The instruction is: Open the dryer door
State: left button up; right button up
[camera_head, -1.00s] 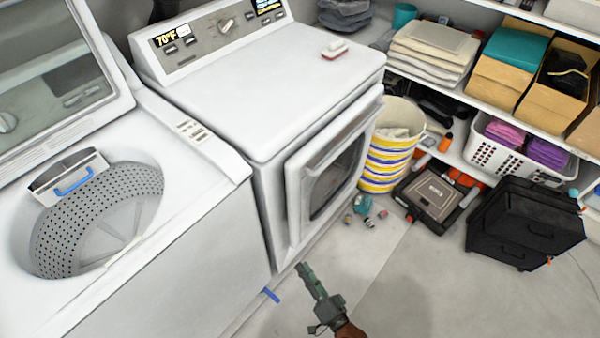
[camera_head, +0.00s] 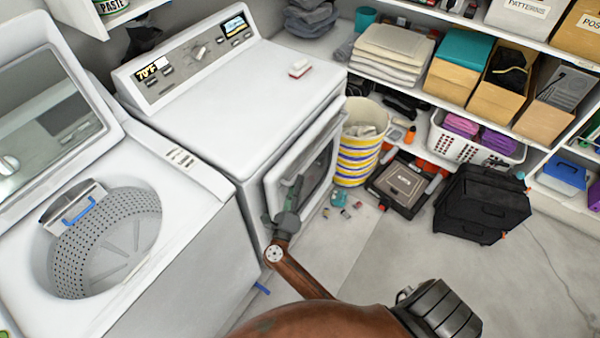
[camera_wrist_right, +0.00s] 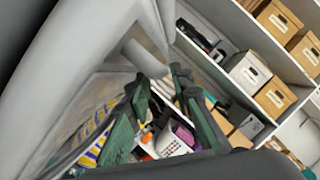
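The white dryer (camera_head: 230,95) stands in the middle of the head view. Its front door (camera_head: 318,165) has a thick pale frame and a dark window, and stands out from the dryer's front; I cannot tell how far it is ajar. My right gripper (camera_head: 296,186) has green fingers and is in front of the door's near part, overlapping it. In the right wrist view, the fingers (camera_wrist_right: 160,82) are spread apart with nothing held between them. A large white frame (camera_wrist_right: 70,70) fills the left, close to them. Contact is unclear.
A top-loading washer (camera_head: 185,200) with its lid up stands left of the dryer. A striped basket (camera_head: 358,160), small floor items and black drawers (camera_head: 482,205) stand to the right. Shelves with boxes (camera_head: 455,80) line the back. Some floor (camera_head: 400,255) is clear.

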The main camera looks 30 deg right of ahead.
jog(key=shift+x, duration=2)
jog(key=shift+c, duration=0.4)
grip_shut()
